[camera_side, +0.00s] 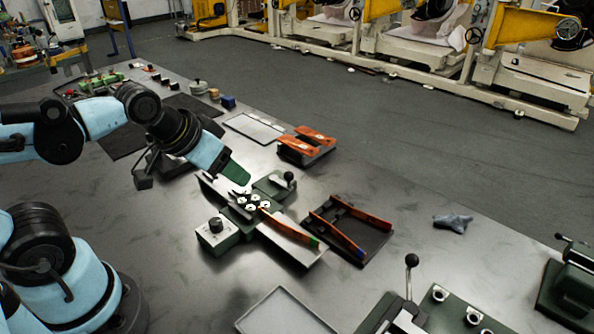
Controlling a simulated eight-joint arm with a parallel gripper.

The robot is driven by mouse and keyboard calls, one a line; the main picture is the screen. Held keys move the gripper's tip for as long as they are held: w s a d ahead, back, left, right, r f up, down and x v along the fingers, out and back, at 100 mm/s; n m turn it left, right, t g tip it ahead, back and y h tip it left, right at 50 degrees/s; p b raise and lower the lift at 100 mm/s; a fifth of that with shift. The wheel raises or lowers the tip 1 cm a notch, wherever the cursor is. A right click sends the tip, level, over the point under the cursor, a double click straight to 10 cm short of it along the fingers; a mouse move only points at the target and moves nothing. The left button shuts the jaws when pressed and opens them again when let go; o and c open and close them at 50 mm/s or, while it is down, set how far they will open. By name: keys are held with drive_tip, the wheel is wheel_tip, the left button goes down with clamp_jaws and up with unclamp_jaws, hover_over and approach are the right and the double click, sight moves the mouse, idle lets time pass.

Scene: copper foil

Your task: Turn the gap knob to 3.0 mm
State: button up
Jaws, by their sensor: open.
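The knob that looks like the gap knob (215,224) is a small dark cylinder on top of a pale green-grey box (217,238). The box stands at the front left of a small green fixture with several white round parts (254,202). The knob's scale and setting are too small to read. My gripper (232,172) is above and behind the fixture, apart from the knob. It is open, with no object seen in it. Its fingers are hard to make out against the dark table.
A black ball-ended lever (289,179) stands at the fixture's back right. An orange strip (290,231) lies on the fixture's right-hand plate. A dark tray (377,243) is to the right, with a grey crumpled cloth (453,222) beyond it. Another ball-ended lever (411,263) rises at front right.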

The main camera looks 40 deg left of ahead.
sight(215, 221)
drive_tip(key=s+a+r+n+g, duration=0.15)
drive_tip(key=n+g, duration=0.25)
drive_tip(key=n, duration=0.7)
drive_tip(key=s+d+r+n+g, duration=0.1)
drive_tip(key=s+n+g, duration=0.15)
drive_tip(key=n, duration=0.95)
drive_tip(key=shift+g, duration=0.25)
drive_tip(key=shift+a+f, duration=0.15)
drive_tip(key=shift+f, duration=2.95)
drive_tip(key=shift+a+f, duration=0.1)
drive_tip(key=shift+f, duration=3)
clamp_jaws()
